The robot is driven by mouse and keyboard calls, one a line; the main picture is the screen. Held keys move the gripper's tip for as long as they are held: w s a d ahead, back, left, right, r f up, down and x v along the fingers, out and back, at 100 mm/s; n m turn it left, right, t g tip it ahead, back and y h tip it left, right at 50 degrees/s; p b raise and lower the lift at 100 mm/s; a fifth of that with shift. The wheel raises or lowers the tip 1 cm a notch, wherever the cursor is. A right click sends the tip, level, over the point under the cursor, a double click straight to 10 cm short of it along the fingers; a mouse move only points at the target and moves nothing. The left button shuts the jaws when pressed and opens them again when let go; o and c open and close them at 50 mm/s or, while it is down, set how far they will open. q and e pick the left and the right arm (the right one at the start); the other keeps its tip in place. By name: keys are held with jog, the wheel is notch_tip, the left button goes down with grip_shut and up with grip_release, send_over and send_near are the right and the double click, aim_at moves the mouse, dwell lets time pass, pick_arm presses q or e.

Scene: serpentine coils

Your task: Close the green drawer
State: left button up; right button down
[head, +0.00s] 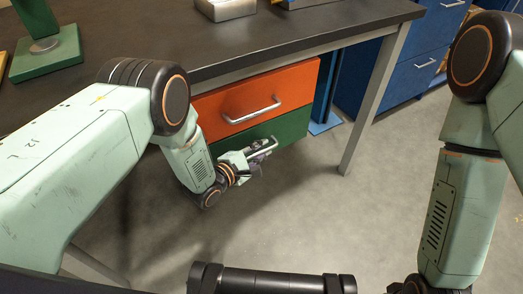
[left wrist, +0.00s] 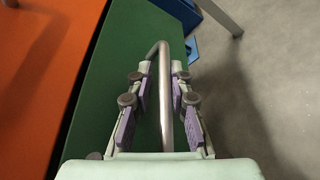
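The green drawer (head: 290,129) is under the dark workbench, directly below an orange drawer. Its green front also fills much of the left wrist view (left wrist: 118,60). I cannot tell how far out it stands. Its metal bar handle (left wrist: 164,95) runs between the fingers of my left gripper (left wrist: 162,85). These fingers are apart, with purple pads on both sides of the bar and small gaps to it. In the head view the left gripper (head: 258,153) is at the drawer front and hides part of the handle. My right arm is at the right; its gripper is not visible.
The orange drawer (head: 256,101) with its own handle looks shut above. The workbench (head: 240,40) overhangs both drawers, and a metal leg (head: 373,100) stands to their right. Blue cabinets (head: 412,70) are behind. The grey floor (head: 310,215) in front is clear.

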pick_arm(q)
jog(key=v, duration=1.2)
jog(key=shift+r, duration=0.1)
